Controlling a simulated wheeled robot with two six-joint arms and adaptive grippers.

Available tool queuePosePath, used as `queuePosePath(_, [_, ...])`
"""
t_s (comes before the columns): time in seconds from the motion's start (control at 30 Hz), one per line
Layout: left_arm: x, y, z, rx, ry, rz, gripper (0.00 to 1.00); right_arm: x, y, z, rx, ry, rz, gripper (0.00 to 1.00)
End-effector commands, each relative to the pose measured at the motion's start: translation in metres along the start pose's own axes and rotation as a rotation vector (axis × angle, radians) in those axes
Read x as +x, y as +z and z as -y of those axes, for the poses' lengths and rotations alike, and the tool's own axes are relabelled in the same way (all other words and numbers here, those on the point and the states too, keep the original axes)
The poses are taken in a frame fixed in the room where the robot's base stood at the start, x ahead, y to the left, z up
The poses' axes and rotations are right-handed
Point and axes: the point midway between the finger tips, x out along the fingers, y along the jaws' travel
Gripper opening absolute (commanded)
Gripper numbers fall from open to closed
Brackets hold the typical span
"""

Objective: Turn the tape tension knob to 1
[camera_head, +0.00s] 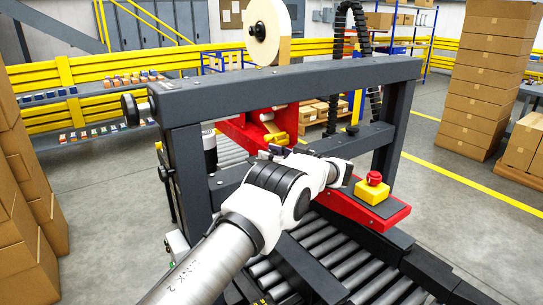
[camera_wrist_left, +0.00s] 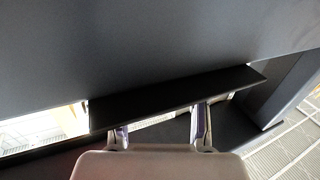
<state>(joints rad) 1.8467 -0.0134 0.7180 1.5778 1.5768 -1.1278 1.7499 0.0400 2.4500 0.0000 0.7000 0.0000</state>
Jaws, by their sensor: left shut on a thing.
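My left arm (camera_head: 280,188) reaches from the lower left to the machine's dark frame. Its gripper is hard to make out in the head view, at the end of the white wrist. In the left wrist view my left gripper (camera_wrist_left: 160,125) has its fingers apart, shut on a dark part whose shape is mostly hidden. A dark flat bar (camera_wrist_left: 175,97) crosses just in front of the fingertips. I cannot make out a tape tension knob or its scale for certain. A black round knob (camera_head: 130,110) sits at the left end of the upper beam. My right gripper is not in view.
The dark upper beam (camera_head: 290,88) carries a tape roll (camera_head: 268,32). A red arm (camera_head: 365,208) with a yellow-and-red stop button (camera_head: 373,188) lies right of my wrist, above rollers (camera_head: 345,265).

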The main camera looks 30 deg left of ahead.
Motion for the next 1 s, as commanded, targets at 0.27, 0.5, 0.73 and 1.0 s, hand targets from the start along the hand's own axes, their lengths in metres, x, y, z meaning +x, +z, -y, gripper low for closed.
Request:
queuePosePath(0.27, [0.001, 0.003, 0.001, 0.004, -0.018, 0.002, 0.09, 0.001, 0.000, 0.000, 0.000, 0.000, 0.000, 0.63])
queuePosePath(0.5, [0.001, 0.003, 0.001, 0.004, -0.017, 0.002, 0.62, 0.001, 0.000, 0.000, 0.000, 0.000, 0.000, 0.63])
queuePosePath(0.73, [0.001, 0.001, 0.001, 0.002, -0.016, 0.001, 0.68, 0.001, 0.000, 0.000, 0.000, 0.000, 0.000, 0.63])
queuePosePath(1.0, [-0.019, 0.001, -0.001, 0.001, -0.013, 0.000, 0.68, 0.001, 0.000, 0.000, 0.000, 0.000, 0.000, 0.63])
